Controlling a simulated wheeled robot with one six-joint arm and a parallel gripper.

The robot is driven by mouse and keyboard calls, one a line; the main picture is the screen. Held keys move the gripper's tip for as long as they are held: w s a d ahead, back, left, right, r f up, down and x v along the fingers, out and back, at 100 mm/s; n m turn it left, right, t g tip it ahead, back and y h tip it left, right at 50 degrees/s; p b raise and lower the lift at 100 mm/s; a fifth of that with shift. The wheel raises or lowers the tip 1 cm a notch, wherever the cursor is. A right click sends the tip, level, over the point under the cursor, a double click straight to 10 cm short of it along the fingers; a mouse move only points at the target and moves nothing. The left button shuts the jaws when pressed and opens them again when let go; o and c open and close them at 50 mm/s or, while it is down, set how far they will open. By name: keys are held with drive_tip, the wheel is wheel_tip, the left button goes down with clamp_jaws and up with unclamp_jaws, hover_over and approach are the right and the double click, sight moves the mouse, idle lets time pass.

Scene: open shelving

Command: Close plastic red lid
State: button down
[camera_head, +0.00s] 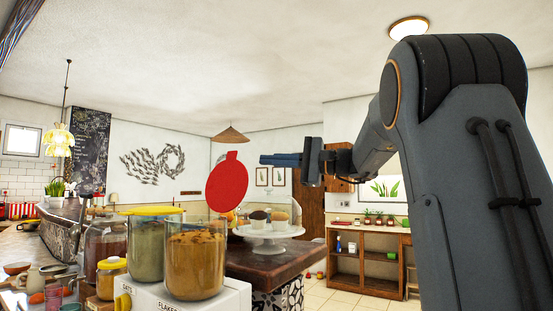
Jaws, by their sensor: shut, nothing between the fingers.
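The red lid (227,186) stands raised, nearly upright, at the back right of a clear jar (196,262) filled with brown flakes. The jar's mouth is uncovered. My gripper (264,160) is shut and empty. It appears in the picture just right of the lid's top, pointing left; a small gap shows between its tip and the lid. Whether it is level in depth with the lid I cannot tell. The lid's hinge is partly hidden behind the jar's rim.
The jar stands on a white box (236,300) beside a jar with a yellow lid (153,211). Several other jars and dishes crowd the left. A cake stand (268,232) with muffins stands behind on a dark wooden counter (270,262). The air above the jars is free.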

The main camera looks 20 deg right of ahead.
drive_tip(key=w+a+r+p, duration=0.1)
drive_tip(key=a+p, duration=0.2)
drive_tip(key=a, duration=0.4)
drive_tip(key=shift+r, duration=0.15)
drive_tip(key=shift+a, duration=0.15)
